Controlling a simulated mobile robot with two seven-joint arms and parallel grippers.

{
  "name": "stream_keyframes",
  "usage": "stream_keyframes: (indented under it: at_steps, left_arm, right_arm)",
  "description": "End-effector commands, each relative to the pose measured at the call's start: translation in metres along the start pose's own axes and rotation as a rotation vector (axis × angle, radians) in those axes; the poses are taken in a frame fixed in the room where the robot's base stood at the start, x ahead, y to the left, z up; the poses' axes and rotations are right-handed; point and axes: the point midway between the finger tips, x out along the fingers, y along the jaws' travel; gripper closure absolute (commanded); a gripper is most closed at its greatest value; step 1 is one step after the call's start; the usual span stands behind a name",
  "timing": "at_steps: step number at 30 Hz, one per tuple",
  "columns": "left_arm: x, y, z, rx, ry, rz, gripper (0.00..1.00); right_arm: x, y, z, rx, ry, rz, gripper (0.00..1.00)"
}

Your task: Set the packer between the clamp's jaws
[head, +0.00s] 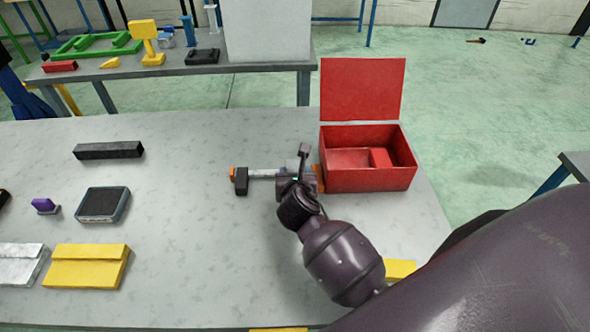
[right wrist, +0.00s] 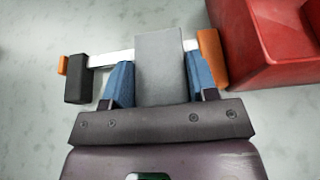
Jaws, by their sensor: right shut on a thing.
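My right gripper (head: 296,178) is over the table beside the red box. In the right wrist view its two blue fingers (right wrist: 158,82) are shut on a grey block, the packer (right wrist: 160,62). The clamp (head: 262,173) has a pale bar, a black jaw at its left and orange ends; it also shows in the right wrist view (right wrist: 98,57). In that view the packer covers part of the bar, between the black jaw and the right orange end, apart from the black jaw. I cannot tell whether it touches the orange end. My left gripper is not in view.
The open red box (head: 365,182) stands close to the clamp's right end. A black bar (head: 109,151), a dark-topped tray (head: 103,205), a purple item (head: 43,205) and a yellow case (head: 86,267) lie to the left. The table middle between is clear.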

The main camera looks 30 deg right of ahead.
Motion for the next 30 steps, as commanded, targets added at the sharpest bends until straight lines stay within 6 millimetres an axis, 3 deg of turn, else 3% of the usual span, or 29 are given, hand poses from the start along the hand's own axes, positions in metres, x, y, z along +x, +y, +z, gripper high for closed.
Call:
stream_keyframes:
  at_steps: [10, 23, 24, 29, 30]
  left_arm:
    - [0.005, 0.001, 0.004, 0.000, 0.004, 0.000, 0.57]
    - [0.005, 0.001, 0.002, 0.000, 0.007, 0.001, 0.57]
    - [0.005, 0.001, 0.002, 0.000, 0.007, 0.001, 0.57]
    - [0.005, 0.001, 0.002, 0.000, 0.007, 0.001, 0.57]
    - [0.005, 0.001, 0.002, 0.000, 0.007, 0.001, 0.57]
  right_arm:
    - [0.014, 0.001, -0.031, 0.002, -0.004, 0.003, 1.00]
    - [0.016, 0.001, -0.036, 0.000, -0.006, 0.003, 1.00]
    - [0.016, 0.000, -0.040, -0.001, 0.002, 0.001, 0.45]
    - [0.016, 0.000, -0.039, -0.001, 0.001, 0.001, 0.21]
    - [0.016, 0.000, -0.039, -0.001, 0.001, 0.001, 0.21]
